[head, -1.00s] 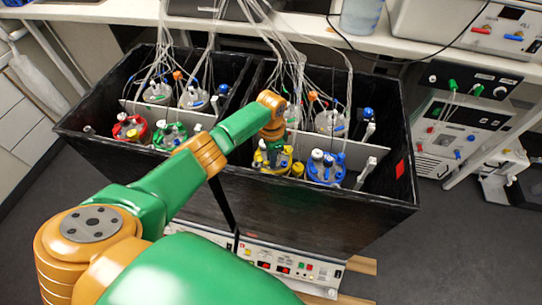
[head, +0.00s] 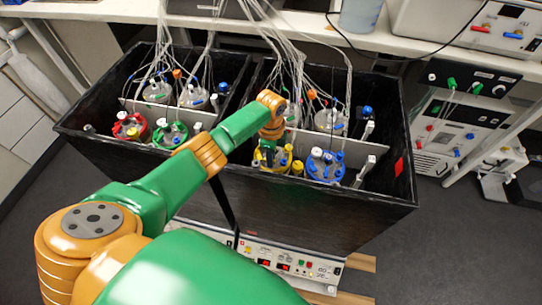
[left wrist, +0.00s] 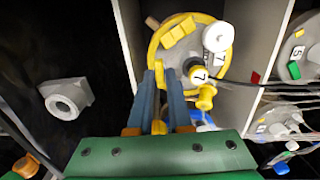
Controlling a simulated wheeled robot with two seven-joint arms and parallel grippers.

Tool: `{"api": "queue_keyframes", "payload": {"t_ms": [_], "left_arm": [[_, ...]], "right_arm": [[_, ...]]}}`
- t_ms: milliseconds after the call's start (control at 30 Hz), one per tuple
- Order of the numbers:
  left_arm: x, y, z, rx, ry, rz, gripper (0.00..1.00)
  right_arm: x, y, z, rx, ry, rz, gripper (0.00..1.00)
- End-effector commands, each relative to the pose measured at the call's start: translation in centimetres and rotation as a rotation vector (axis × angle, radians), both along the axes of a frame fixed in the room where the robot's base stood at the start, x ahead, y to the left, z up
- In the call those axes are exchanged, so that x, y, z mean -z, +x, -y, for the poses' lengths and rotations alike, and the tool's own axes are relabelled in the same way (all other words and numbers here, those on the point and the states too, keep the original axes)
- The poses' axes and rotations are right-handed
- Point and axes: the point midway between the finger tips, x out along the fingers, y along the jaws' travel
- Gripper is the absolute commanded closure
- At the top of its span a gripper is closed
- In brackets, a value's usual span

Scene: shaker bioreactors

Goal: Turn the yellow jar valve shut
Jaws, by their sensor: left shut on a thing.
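The yellow-lidded jar (head: 285,163) stands in the front of the right-hand black box, partly hidden by my left wrist. In the left wrist view its yellow ring lid (left wrist: 188,24) fills the top middle, with yellow blocks, a white cap and black-and-white fittings marked 7. My left gripper (left wrist: 160,68) points at the lid's near edge. Its two blue-grey fingers are close together, shut on a small yellow piece at the tips, which looks like the yellow jar valve (left wrist: 160,73); the fingers hide most of it. My right gripper is in neither view.
The blue-lidded jar (head: 325,165) stands just right of the yellow one. Red-lidded (head: 130,127) and green-lidded (head: 170,134) jars stand in the left-hand box. Tubes hang over the back jars. The box's front wall (head: 300,195) lies under my forearm.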

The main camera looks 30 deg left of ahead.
Motion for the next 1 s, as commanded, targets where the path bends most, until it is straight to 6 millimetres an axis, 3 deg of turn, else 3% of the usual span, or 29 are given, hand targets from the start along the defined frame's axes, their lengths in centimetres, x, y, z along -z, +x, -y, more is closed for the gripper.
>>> {"api": "queue_keyframes", "payload": {"t_ms": [467,500,600,1000], "left_arm": [[-0.01,0.0,0.02,0.01,0.0,0.0,1.0],[-0.01,0.0,0.02,0.01,0.0,0.0,0.72],[-0.01,-0.01,0.01,0.01,0.0,0.0,0.52],[-0.01,0.02,0.0,-0.006,0.0,0.001,0.52]], "right_arm": [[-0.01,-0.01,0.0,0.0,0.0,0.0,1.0],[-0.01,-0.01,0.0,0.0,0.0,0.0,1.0],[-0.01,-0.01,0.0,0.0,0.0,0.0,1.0],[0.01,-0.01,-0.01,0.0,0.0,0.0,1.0]]}}
